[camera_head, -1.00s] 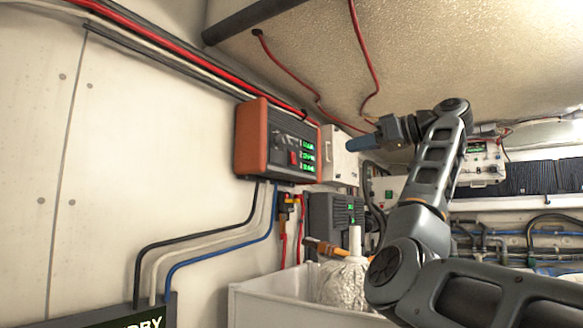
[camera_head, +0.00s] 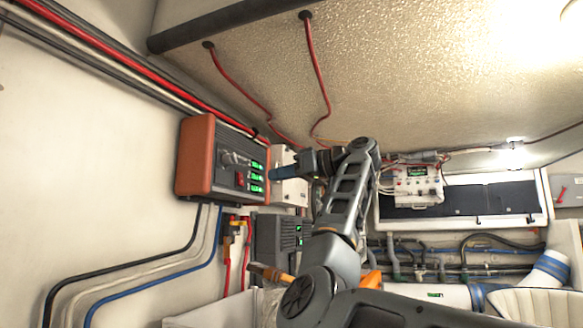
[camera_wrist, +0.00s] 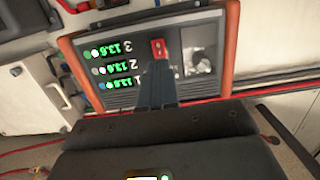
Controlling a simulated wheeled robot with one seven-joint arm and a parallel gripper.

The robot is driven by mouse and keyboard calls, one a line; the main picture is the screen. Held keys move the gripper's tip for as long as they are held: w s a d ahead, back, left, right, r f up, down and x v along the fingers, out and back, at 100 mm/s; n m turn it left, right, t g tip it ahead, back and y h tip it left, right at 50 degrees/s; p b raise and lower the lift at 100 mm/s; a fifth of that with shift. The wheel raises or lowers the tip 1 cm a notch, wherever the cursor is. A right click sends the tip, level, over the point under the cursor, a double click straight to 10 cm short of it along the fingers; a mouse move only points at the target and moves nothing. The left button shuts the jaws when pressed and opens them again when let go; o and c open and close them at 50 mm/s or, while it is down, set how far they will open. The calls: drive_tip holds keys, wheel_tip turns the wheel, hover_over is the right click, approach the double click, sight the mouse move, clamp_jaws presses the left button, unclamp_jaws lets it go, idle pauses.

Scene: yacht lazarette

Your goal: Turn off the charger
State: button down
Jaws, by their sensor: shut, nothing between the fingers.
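The charger (camera_head: 222,160) is a box with orange sides and a dark front, mounted on the left wall. Its green readouts are lit; in the wrist view, where it appears upside down, they read about 13.6 beside the numbers 1, 2 and 3. A red switch (camera_head: 239,178) is on its front and also shows in the wrist view (camera_wrist: 159,48). My gripper (camera_head: 271,174) is shut and empty, its blue-grey tips at the charger's right edge in the head view. In the wrist view the tips (camera_wrist: 157,66) are just below the switch; I cannot tell whether they touch.
A white box (camera_head: 290,190) is on the wall right behind my gripper. A dark unit with green lights (camera_head: 283,238) is below it. Black, white and blue cables (camera_head: 130,251) run down from the charger. A white panel with a display (camera_head: 418,186) hangs farther right.

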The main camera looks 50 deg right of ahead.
sight(241, 183)
drive_tip(key=p+x, duration=0.2)
drive_tip(key=x, duration=0.5)
drive_tip(key=shift+r, duration=0.2)
drive_tip(key=shift+w+a+f+p, duration=0.2)
drive_tip(key=shift+w+p, duration=0.15)
drive_tip(key=shift+w, duration=0.15)
drive_tip(key=shift+a+f, duration=0.1)
